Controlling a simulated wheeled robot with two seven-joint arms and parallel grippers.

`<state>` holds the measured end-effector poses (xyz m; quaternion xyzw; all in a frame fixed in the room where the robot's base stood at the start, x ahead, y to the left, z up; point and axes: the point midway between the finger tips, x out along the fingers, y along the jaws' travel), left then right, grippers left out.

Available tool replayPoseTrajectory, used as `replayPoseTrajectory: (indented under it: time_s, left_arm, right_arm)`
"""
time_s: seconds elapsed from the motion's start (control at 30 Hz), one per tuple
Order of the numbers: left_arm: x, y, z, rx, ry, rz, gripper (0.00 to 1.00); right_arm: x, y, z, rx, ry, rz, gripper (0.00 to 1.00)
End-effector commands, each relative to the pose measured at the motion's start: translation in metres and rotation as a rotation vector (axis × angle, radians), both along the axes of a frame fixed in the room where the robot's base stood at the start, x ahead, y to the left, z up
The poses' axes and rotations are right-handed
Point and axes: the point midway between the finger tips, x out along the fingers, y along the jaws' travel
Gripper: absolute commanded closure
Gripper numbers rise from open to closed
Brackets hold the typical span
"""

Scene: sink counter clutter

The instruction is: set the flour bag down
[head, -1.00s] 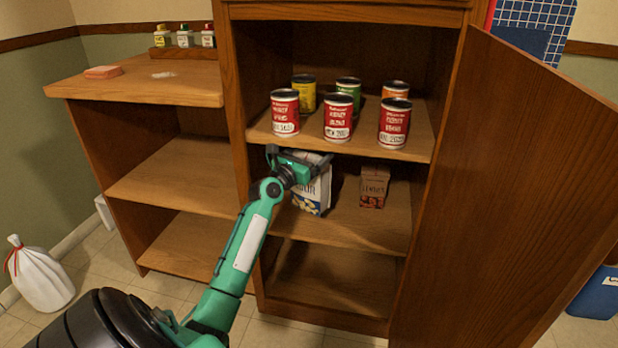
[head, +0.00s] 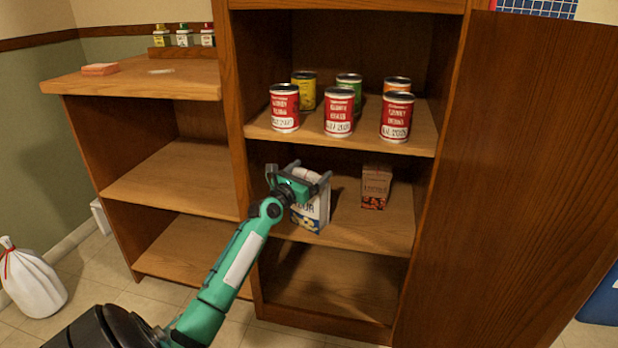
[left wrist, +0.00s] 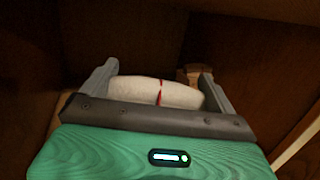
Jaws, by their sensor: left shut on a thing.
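The flour bag (head: 312,212) is white with dark lettering and a blue and yellow print near its base. It stands about upright at the front left of the cabinet's middle shelf (head: 370,232); I cannot tell if its base touches the shelf. My left gripper (head: 309,172) is shut on the top of the bag. In the left wrist view the bag's white top (left wrist: 158,93), with a red mark, sits between the two grey fingers. The gripper hides part of the bag's upper front. My right gripper is not in view.
A brown carton (head: 376,188) stands right of the bag on the same shelf. Several cans (head: 338,112) stand on the shelf above. The open cabinet door (head: 500,200) blocks the right side. The bottom shelf (head: 335,285) is empty.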

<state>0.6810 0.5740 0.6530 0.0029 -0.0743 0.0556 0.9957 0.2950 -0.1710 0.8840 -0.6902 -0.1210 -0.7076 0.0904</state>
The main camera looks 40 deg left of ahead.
Motion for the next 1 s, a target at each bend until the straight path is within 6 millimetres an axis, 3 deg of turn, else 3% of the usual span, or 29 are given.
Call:
replayPoseTrajectory:
  time_s: [0.33,0.37,0.73,1.0]
  left_arm:
    - [0.000,0.000,0.002,0.002,-0.006,0.001,0.79]
    - [0.000,0.000,-0.001,0.001,0.000,0.000,0.02]
    - [-0.004,-0.001,0.001,0.000,0.000,0.000,0.00]
    - [-0.041,-0.005,-0.005,0.001,0.002,0.000,0.00]
  right_arm:
    - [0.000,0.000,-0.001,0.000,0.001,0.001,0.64]
    - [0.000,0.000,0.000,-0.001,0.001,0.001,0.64]
    - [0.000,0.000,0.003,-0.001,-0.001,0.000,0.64]
    - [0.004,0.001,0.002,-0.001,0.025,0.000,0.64]
